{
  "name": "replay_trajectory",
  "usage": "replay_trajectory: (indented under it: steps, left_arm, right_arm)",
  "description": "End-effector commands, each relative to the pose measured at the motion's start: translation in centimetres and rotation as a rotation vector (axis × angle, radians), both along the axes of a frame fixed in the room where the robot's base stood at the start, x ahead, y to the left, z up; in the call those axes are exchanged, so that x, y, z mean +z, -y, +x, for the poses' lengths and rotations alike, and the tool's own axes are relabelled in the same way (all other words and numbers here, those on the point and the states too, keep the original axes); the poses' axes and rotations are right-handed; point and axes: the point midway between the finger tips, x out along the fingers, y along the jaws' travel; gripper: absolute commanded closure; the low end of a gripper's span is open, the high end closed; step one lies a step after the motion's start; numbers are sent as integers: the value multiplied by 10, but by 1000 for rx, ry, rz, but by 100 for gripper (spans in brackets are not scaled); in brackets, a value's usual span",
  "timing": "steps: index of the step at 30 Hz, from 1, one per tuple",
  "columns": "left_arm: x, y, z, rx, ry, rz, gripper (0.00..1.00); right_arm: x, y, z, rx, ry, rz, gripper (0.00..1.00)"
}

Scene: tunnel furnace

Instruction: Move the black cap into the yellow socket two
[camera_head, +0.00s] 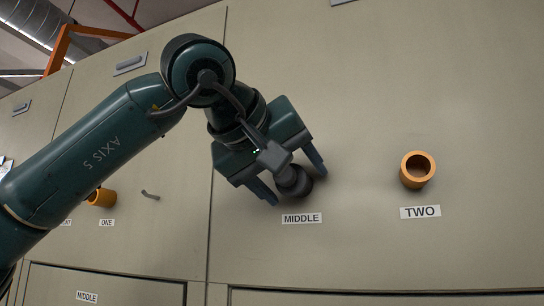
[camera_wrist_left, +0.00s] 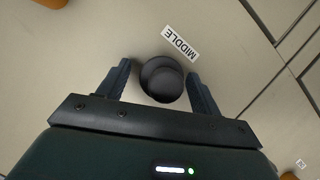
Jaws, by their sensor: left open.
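The black cap (camera_head: 295,181) sticks out from the beige panel above the label MIDDLE. It also shows in the left wrist view (camera_wrist_left: 162,80), between the fingers. My left gripper (camera_head: 290,178) is open, with one blue-grey finger on each side of the cap; I cannot tell whether either finger touches it. The gripper also shows in the left wrist view (camera_wrist_left: 161,80). The yellow socket two (camera_head: 417,169) is an orange-yellow ring with a dark, empty-looking opening, on the panel to the right, above the label TWO. My right gripper is not in view.
Another orange-yellow socket (camera_head: 102,197) is on the left panel above the label ONE, partly behind my arm. A small handle-like peg (camera_head: 150,195) is to its right. The panel between the cap and socket two looks clear. Panel seams (camera_head: 217,150) run nearby.

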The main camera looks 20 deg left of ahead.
Motion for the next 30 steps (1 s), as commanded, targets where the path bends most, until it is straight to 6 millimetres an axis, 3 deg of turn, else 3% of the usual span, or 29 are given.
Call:
replay_trajectory:
  steps: [5,14,30]
  left_arm:
    - [-5,2,11,0,-1,0,35]
    - [-5,3,13,0,0,0,35]
    - [-5,3,12,0,0,0,79]
  right_arm:
    - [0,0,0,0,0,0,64]
    - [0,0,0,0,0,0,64]
    - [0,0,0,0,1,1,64]
